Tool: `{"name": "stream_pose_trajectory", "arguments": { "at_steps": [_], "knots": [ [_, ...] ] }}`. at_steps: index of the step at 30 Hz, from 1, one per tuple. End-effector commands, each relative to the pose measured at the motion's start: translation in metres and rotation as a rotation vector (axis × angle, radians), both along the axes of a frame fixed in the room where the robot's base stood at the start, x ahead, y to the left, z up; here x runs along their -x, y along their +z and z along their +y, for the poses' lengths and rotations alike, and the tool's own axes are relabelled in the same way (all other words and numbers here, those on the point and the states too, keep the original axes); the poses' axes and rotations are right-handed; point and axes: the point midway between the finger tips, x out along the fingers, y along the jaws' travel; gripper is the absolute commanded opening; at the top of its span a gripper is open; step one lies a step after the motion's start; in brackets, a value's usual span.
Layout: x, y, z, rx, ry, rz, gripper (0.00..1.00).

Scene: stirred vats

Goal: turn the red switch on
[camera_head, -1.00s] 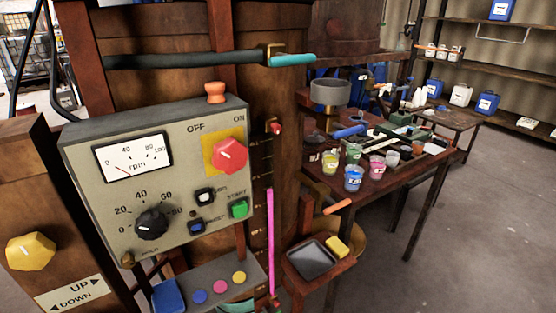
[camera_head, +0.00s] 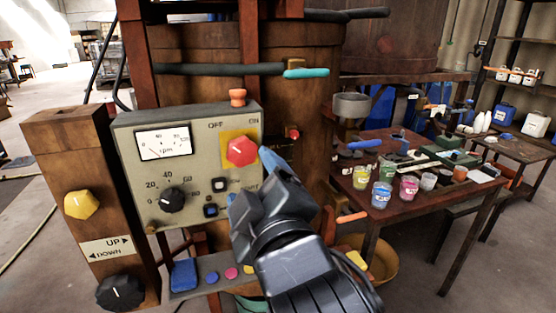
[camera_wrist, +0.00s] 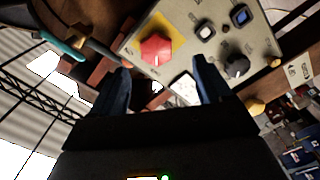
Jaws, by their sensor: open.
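The red switch (camera_head: 241,152) is a chunky knob on a yellow plate at the upper right of the grey control panel (camera_head: 133,128). OFF is printed at its upper left and ON at its upper right. I cannot clearly tell which label it points to. My gripper (camera_head: 250,183) is open and empty in front of the panel, below and right of the switch, and hides the panel's lower right. In the wrist view the red switch (camera_wrist: 157,48) shows just beyond and between the blue fingertips (camera_wrist: 160,70), apart from them.
An orange knob (camera_head: 238,97) stands on top of the panel. A black dial (camera_head: 172,199) and small push buttons (camera_head: 219,185) sit below the switch. A teal-ended lever (camera_head: 305,73) is above. A table with paint cups (camera_head: 382,195) stands to the right.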

Motion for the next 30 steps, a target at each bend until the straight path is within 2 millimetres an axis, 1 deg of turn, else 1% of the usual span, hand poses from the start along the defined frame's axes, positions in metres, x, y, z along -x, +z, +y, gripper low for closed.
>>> {"name": "stream_pose_trajectory", "arguments": {
  "at_steps": [2, 5, 15, 18, 23, 30],
  "knots": [
    [-0.003, 0.006, 0.004, 0.006, 0.002, -0.006, 0.78],
    [-0.01, 0.007, 0.007, 0.01, 0.001, -0.006, 0.78],
    [-0.058, 0.008, 0.02, 0.009, 0.001, -0.006, 0.78],
    [-0.068, 0.007, 0.023, 0.008, 0.001, -0.006, 0.78],
    [-0.077, 0.006, 0.025, 0.008, 0.0, -0.005, 0.78],
    [-0.077, 0.006, 0.025, 0.008, 0.001, -0.006, 0.78]
  ]
}}
